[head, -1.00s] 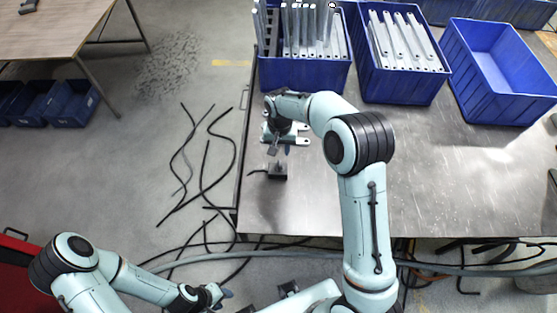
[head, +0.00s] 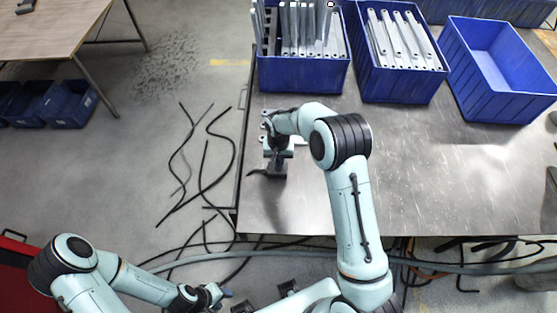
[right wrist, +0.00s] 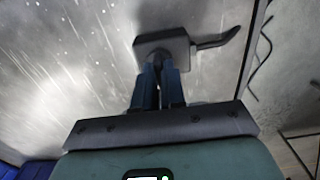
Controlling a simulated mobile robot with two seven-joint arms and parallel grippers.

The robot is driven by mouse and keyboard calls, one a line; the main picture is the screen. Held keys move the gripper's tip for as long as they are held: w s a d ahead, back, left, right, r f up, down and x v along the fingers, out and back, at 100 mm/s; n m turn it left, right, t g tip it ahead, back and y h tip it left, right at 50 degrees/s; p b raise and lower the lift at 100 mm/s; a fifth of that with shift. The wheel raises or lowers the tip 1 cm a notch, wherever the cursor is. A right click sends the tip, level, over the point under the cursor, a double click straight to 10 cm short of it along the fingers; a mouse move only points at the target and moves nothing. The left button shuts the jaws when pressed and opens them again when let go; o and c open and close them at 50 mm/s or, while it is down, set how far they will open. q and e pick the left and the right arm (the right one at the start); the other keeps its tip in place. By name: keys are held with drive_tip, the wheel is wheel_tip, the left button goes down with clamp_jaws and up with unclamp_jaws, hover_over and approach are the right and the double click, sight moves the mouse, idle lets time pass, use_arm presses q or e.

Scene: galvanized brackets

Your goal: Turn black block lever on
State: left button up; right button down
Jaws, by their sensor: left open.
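The black block (head: 277,170) stands on the metal table near its left edge. Its lever (head: 256,173) sticks out to the left. In the right wrist view the block (right wrist: 165,43) is just beyond my fingertips, and its curved lever (right wrist: 218,41) points right. My right gripper (right wrist: 160,72) has its two blue fingers close together with nothing visible between them. In the head view my right gripper (head: 279,155) is right at the block's far side; contact cannot be told. My left gripper (head: 219,295) is open and empty, low in the picture, away from the table.
Two blue bins with metal brackets, a left one (head: 300,74) and a middle one (head: 400,86), stand at the table's back. An empty blue bin (head: 505,105) is to their right. The metal table (head: 440,180) is clear on the right. Black cables lie on the floor at left.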

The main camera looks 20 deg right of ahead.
use_arm(q)
drive_tip(key=shift+s+f, duration=0.1)
use_arm(e)
drive_tip(key=shift+m, duration=0.9)
drive_tip(key=m, duration=0.2)
drive_tip(key=shift+m+b, duration=0.3)
drive_tip(key=shift+b, duration=0.1)
drive_tip(key=shift+m, duration=0.9)
drive_tip(key=m, duration=0.2)
drive_tip(key=shift+m, duration=0.4)
drive_tip(key=m+p, duration=0.1)
drive_tip(key=m, duration=0.3)
drive_tip(key=shift+r+p, duration=0.1)
drive_tip(key=shift+p, duration=0.2)
use_arm(q)
drive_tip(key=shift+w+r+p, duration=0.8)
drive_tip(key=shift+w+r, duration=0.65)
drive_tip(key=shift+r, duration=0.3)
use_arm(e)
drive_tip(key=shift+m, duration=2.4)
